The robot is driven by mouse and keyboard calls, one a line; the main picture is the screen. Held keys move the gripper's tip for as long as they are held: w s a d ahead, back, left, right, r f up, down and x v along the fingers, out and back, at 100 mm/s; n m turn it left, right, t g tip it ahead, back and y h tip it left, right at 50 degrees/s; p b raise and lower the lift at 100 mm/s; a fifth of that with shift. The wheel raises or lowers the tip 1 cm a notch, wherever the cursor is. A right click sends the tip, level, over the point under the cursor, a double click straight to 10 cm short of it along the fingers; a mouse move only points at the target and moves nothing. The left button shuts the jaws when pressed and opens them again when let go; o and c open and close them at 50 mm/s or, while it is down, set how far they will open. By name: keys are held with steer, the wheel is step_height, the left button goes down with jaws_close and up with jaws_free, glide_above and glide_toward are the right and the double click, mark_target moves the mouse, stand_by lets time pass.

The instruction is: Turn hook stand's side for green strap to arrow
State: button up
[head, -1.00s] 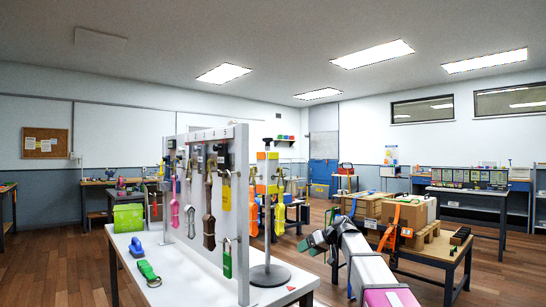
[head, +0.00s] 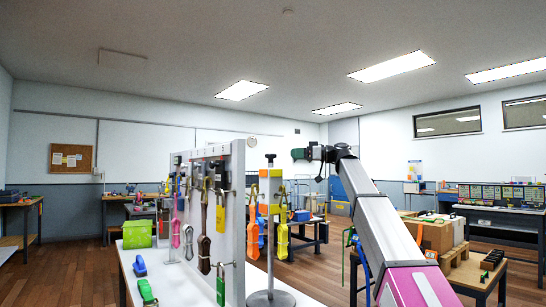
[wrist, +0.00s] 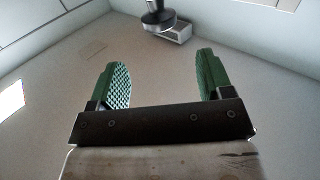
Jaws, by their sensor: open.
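The hook stand (head: 271,270) is a grey pole on a round base, at the right end of the white table, with a black knob on top. A green strap (head: 146,292) lies on the table at the left; a green piece (head: 220,285) hangs on the panel. I cannot make out an arrow. My gripper (head: 299,154) is open and empty, raised right of the knob at about its height in the picture. Its green fingers show apart in the wrist view (wrist: 160,85).
A white strap panel (head: 236,215) with several hanging straps stands left of the hook stand. A blue object (head: 139,266) lies on the table (head: 185,285). Cardboard boxes (head: 432,235) sit on a bench at the right. A dark round object (wrist: 158,18) shows beyond my fingers.

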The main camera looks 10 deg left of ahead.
mark_target(271, 155)
steer(key=a, duration=1)
steer(key=shift+s+a+f, duration=0.1)
steer(key=shift+s+a, duration=0.1)
steer(key=shift+s, duration=0.15)
